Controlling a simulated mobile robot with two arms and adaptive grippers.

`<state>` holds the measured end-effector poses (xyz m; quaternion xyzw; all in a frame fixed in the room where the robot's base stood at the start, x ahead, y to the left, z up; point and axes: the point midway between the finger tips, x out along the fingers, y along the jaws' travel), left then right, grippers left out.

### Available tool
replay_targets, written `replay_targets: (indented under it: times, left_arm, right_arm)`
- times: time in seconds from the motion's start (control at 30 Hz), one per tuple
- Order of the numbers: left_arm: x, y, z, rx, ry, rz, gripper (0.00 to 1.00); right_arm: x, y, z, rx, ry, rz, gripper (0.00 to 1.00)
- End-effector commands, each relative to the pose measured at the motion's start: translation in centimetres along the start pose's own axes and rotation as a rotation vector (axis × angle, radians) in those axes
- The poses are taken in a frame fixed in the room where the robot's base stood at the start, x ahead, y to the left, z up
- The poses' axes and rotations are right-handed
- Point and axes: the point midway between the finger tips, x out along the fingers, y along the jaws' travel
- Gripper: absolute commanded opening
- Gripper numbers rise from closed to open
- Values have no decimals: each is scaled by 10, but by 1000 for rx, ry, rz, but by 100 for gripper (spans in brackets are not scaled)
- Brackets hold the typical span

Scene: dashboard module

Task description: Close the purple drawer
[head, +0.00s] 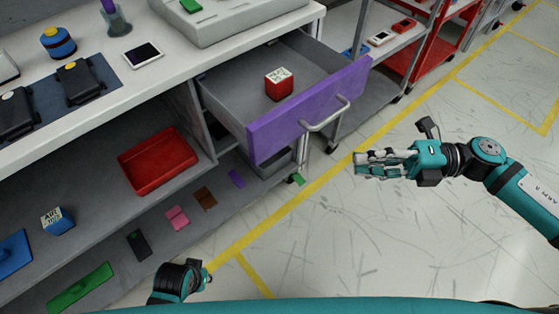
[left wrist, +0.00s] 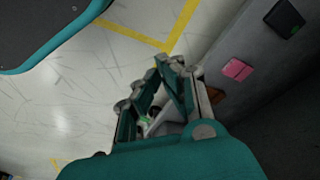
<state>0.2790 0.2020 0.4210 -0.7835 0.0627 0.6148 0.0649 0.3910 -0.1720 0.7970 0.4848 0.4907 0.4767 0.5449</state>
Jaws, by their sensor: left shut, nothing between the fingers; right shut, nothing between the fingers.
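The purple drawer (head: 310,105) stands pulled out from the workbench in the head view. It has a purple front with a silver bar handle (head: 326,114), and a red and white cube (head: 279,84) lies inside it. My right gripper (head: 362,163) is shut and empty, to the right of and in front of the handle, apart from it. My left gripper shows only in part at the bottom of the head view (head: 205,277). In the left wrist view it (left wrist: 165,75) is shut and empty, over the floor beside the lower shelf, well away from the drawer.
The white workbench top (head: 180,75) carries a phone, dark devices and a grey case. The lower shelf (head: 100,215) holds a red tray (head: 158,161), a cube and several small flat pieces. A red cart stands behind, right. The floor around my right gripper is clear.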

Motion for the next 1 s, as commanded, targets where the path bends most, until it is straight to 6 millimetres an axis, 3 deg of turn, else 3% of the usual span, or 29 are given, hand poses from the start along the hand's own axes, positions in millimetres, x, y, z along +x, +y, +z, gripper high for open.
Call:
replay_targets:
  times: [0.03, 0.27, 0.73, 1.0]
  left_arm:
    - [-1, 0, -2, -1, 8, -1, 0]
    - [-14, -1, -7, -2, 11, -2, 0]
    - [2, 0, 0, 0, 1, 0, 0]
    - [3, 0, -1, 0, 4, 0, 0]
  right_arm:
    - [0, -7, -1, 23, -25, 28, 0]
    - [9, 2, 2, 48, -62, 75, 0]
    - [102, 11, 8, 46, -59, 76, 0]
    - [122, 8, 35, 49, -62, 71, 0]
